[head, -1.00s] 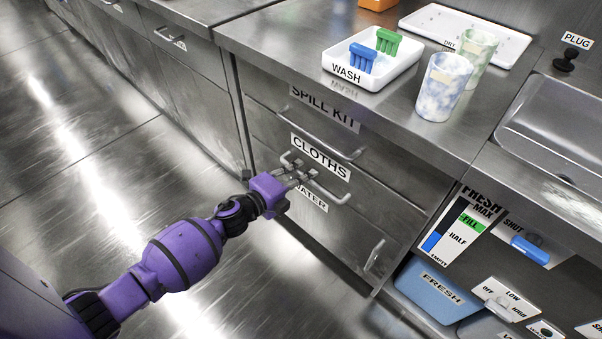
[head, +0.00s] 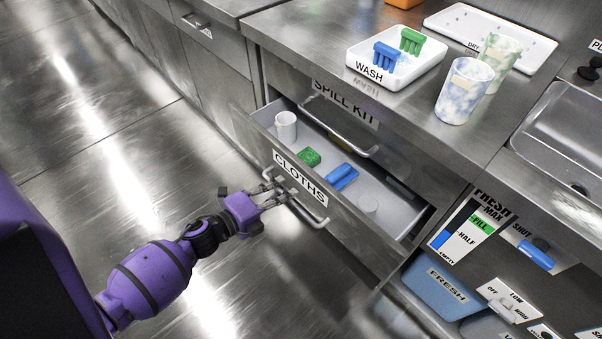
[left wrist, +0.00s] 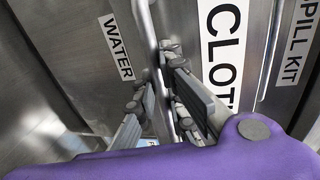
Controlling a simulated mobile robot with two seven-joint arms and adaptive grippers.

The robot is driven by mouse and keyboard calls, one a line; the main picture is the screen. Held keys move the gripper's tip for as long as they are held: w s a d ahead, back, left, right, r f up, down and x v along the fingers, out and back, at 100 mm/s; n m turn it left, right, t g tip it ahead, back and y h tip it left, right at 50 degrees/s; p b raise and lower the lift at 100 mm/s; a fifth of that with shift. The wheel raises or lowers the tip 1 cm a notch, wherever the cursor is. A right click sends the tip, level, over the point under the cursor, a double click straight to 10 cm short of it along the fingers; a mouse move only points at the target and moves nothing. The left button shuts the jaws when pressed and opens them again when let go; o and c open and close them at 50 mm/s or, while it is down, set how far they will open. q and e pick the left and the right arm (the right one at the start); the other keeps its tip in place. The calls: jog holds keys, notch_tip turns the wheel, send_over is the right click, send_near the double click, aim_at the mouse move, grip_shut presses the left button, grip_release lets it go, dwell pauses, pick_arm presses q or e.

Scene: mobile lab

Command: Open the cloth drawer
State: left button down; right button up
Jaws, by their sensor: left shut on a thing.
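The cloths drawer (head: 262,150) stands pulled out from the cabinet in the head view, its inside showing. My left gripper (head: 279,191) is shut on the bar handle (head: 309,213) on the drawer's front, below the CLOTHS label (head: 300,177). In the left wrist view the fingers (left wrist: 178,103) are around the bar, beside the CLOTHS label (left wrist: 222,55). My right gripper is not in view.
The spill kit drawer (head: 345,112) above is closed. On the counter stand a WASH tray (head: 397,76) with a blue and a green item, two speckled cups (head: 464,92) and a DRY tray (head: 490,35). The floor (head: 110,130) at left is clear.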

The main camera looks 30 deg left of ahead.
pick_arm(q)
jog(key=f+v, duration=0.2)
jog(key=v, duration=0.7)
jog(key=f+p+v, duration=0.1)
jog(key=f+v, duration=0.1)
jog(key=v, duration=0.7)
jog(key=shift+s+a, duration=0.25)
jog(key=shift+s, duration=0.4)
jog(key=shift+r, duration=0.1)
jog(key=c, duration=2.1)
grip_release()
jog(key=v, duration=1.2)
jog(key=shift+d, duration=0.1)
